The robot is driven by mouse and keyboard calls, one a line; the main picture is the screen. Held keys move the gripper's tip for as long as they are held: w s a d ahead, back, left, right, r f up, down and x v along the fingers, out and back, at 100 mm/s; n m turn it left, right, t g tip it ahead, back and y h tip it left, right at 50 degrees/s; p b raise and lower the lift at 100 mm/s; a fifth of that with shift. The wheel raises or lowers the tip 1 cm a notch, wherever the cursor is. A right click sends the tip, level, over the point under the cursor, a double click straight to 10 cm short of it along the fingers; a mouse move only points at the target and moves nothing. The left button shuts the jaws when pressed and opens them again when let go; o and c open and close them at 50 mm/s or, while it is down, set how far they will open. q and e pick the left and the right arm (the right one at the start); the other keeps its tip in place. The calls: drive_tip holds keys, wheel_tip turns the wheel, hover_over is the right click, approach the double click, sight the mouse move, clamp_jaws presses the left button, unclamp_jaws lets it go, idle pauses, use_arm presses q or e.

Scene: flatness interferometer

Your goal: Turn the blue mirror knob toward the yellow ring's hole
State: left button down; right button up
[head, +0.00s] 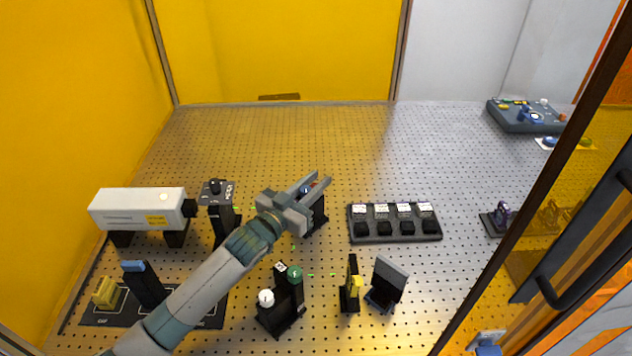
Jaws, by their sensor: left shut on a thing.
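My left gripper (318,182) reaches in from the lower left over the pegboard and is shut at the top of a dark mirror mount (319,216). A small bit of blue and red shows between its fingers; the blue mirror knob is mostly hidden there. A stand with a yellow part (354,284), which looks like the yellow ring, stands lower right of the mount; its hole cannot be made out. Short green light dashes show on the board near the mount and left of this stand. My right gripper is not in view.
A mount with green and white knobs (267,298) stands in front, with a dark tilted plate (390,279) to its right. A white laser box (140,208) is at left, a row of black switches (395,228) at right.

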use_arm(q)
drive_tip(key=shift+w+a+n+t+y, duration=0.15)
drive_tip(key=shift+n+t+y, duration=0.15)
drive_tip(key=shift+n+y, duration=0.2)
drive_tip(key=c, duration=1.5)
unclamp_jaws()
drive_tip(key=shift+c, duration=0.2)
drive_tip(key=shift+r, duration=0.2)
drive_tip(key=shift+r+p, duration=0.95)
drive_tip(key=shift+p, duration=0.2)
drive_tip(key=s+d+r+p, duration=0.4)
drive_tip(key=s+d+r, duration=0.2)
drive_tip(key=d+r, duration=0.2)
drive_tip(key=shift+s+d+r, duration=0.2)
drive_tip(key=shift+d+r, duration=0.2)
drive_tip(key=shift+d, duration=0.6)
